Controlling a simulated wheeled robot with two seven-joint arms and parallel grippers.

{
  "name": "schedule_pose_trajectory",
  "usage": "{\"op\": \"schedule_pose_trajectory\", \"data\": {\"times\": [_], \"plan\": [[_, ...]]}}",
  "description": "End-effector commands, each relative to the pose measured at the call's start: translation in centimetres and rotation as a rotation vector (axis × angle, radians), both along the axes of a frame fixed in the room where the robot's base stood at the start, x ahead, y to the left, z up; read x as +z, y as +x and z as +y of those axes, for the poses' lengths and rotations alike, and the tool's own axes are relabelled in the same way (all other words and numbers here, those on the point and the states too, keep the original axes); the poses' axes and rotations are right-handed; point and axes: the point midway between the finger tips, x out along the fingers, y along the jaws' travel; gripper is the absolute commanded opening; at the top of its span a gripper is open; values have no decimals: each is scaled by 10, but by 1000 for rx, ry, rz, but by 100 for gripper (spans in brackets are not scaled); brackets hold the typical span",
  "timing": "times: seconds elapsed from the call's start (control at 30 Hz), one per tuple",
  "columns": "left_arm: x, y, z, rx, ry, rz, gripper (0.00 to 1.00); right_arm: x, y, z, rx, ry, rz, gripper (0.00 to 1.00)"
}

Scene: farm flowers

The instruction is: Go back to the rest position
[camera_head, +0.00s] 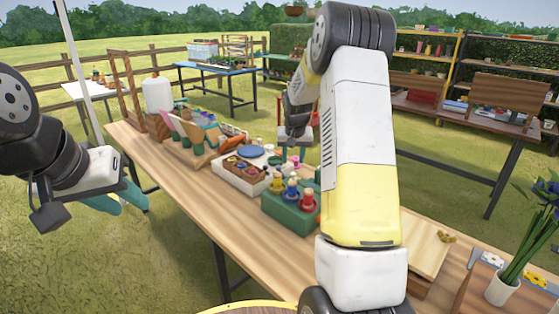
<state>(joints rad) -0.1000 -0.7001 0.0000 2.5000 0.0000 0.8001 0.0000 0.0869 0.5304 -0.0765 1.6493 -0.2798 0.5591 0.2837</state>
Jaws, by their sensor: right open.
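My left gripper (131,207) hangs at the left over the grass, off the table's edge. Its two teal fingers are apart with nothing between them. My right arm reaches up and forward over the long wooden table (228,222). My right gripper (292,152) is beyond the arm, small and partly hidden, above the far side of the table near the trays. It is open, and I see nothing held in it.
A green block with colored bottles (290,212) and a light tray (238,181) stand mid-table. Leaning panels and a white canister (158,94) stand at the far left end. A white vase with purple flowers (501,288) is at the right. Grass lies open at left.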

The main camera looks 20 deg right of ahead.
Motion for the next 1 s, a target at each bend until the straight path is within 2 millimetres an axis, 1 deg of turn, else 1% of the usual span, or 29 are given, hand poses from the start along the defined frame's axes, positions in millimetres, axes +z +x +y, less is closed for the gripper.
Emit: {"op": "schedule_pose_trajectory", "data": {"times": [0.27, 0.33, 0.37, 0.47, 0.57, 0.6, 0.67, 0.7, 0.77, 0.8, 0.83, 0.87, 0.9, 0.97, 1.0], "plan": [[0, 0, 0, 0, 0, 0, 36, 1, -1, 0, 0, 0, 0, 42], [0, 0, 0, 0, 0, 0, 36, 4, -2, 1, 1, 2, -1, 42], [0, 0, 0, 0, 0, 0, 36, 8, -4, 2, 2, 2, -4, 42], [0, 0, 0, 0, 0, 0, 36, 30, -18, 10, 15, 11, -14, 42], [0, 0, 0, 0, 0, 0, 36, 67, -47, 24, 38, 27, -35, 42], [0, 0, 0, 0, 0, 0, 36, 82, -62, 31, 51, 35, -42, 42], [0, 0, 0, 0, 0, 0, 36, 105, -88, 42, 71, 47, -55, 42], [0, 0, 0, 0, 0, 0, 36, 117, -106, 49, 85, 56, -62, 42], [0, 0, 0, 0, 0, 0, 36, 134, -133, 60, 109, 67, -74, 42], [0, 0, 0, 0, 0, 0, 36, 144, -151, 67, 124, 75, -81, 42], [0, 0, 0, 0, 0, 0, 36, 151, -166, 72, 137, 80, -87, 42], [0, 0, 0, 0, 0, 0, 36, 156, -180, 77, 150, 86, -92, 42], [0, 0, 0, 0, 0, 0, 36, 163, -199, 84, 167, 92, -101, 42], [0, 0, 0, 0, 0, 0, 36, 171, -229, 93, 192, 103, -113, 42], [0, 0, 0, 0, 0, 0, 36, 174, -248, 99, 209, 109, -122, 42]]}}
